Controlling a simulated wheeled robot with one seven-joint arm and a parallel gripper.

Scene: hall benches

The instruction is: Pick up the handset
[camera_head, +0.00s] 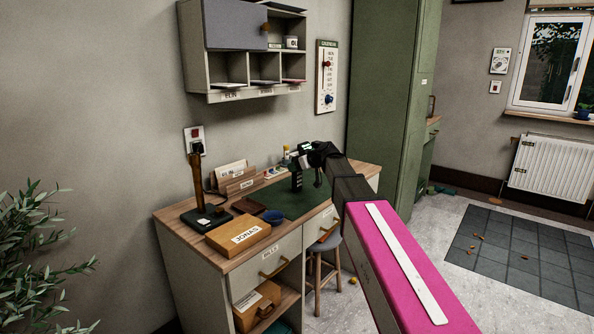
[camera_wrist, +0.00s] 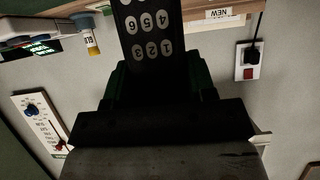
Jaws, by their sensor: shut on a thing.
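The handset (camera_wrist: 148,38) is a black keypad piece with white round number buttons, upside down in the wrist view. My gripper (camera_wrist: 160,74) is shut on it, with dark jaws at both sides. The handset's far end runs out of the wrist picture. In the head view my gripper (camera_head: 308,172) is above the green mat (camera_head: 290,203) on the desk (camera_head: 177,213). A dark upright piece shows at its jaws, small and partly merged with the gripper.
A black-based upright thing (camera_head: 206,217) stands at the left. A wall shelf (camera_head: 235,70) hangs above, a green cabinet (camera_head: 390,100) stands behind, and a stool (camera_head: 320,270) below.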

